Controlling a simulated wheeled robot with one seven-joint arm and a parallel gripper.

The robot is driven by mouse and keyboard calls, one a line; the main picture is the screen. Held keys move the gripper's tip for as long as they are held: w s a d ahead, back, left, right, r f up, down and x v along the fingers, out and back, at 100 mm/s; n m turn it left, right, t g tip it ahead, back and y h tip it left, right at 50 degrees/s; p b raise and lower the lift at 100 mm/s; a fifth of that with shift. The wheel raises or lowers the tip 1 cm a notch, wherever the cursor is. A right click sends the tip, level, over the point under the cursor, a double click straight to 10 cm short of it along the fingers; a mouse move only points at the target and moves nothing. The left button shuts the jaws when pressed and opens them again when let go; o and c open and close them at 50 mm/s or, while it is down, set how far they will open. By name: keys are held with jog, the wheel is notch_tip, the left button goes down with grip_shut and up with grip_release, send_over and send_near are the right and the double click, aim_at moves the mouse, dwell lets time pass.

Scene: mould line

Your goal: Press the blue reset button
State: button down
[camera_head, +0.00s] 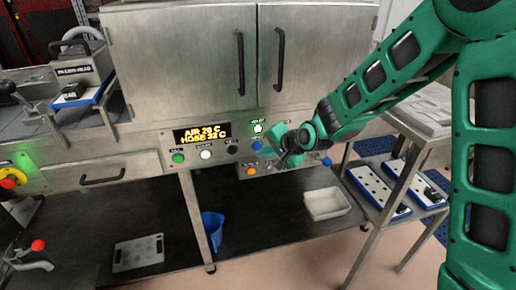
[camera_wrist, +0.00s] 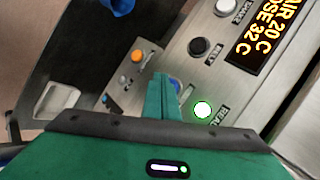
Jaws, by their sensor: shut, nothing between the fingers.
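The blue button (camera_head: 257,145) is on the machine's front panel, below the green-lit indicator (camera_head: 257,128). In the wrist view the blue button (camera_wrist: 176,85) shows only in part, just beside the green fingers, which hide the rest of it. My gripper (camera_head: 271,153) is at the panel, just right of the blue button in the head view. Its fingers (camera_wrist: 160,85) are closed together and hold nothing. I cannot tell whether the fingertips touch the button or the panel.
An orange button (camera_head: 251,171) is lower. A cart (camera_head: 373,228) stands right. A white tray (camera_head: 326,204) lies below.

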jog(key=shift+s+d, duration=0.2)
jog(key=shift+s, duration=0.55)
jog(key=shift+s+d, duration=0.25)
jog(key=shift+s, duration=0.55)
jog(key=shift+s+d, duration=0.2)
jog(key=shift+s, duration=0.55)
jog(key=shift+d, duration=0.1)
jog(key=s+d+r+n+g+h, duration=0.1)
jog(key=s+d+r+h, duration=0.15)
jog(key=d, duration=0.65)
jog(key=s+d+r+g+h, duration=0.1)
jog(key=s+d, duration=0.3)
jog(key=d, duration=0.5)
jog(key=s+d+r+n+g+h, duration=0.15)
jog(key=s+d, duration=0.25)
jog(key=d, duration=0.6)
jog(key=s+d+r+g, duration=0.1)
jog(key=s+d, duration=0.2)
jog(key=s, duration=0.5)
jog(key=s+d+r+g, duration=0.1)
jog(key=s+d, duration=0.3)
jog(key=s, duration=0.4)
jog(key=s+d+r+m+g+h, duration=0.1)
jog(key=s+d+g, duration=0.1)
jog(key=s, duration=0.6)
jog(key=shift+d+r, duration=0.2)
jog(key=shift+d, duration=0.45)
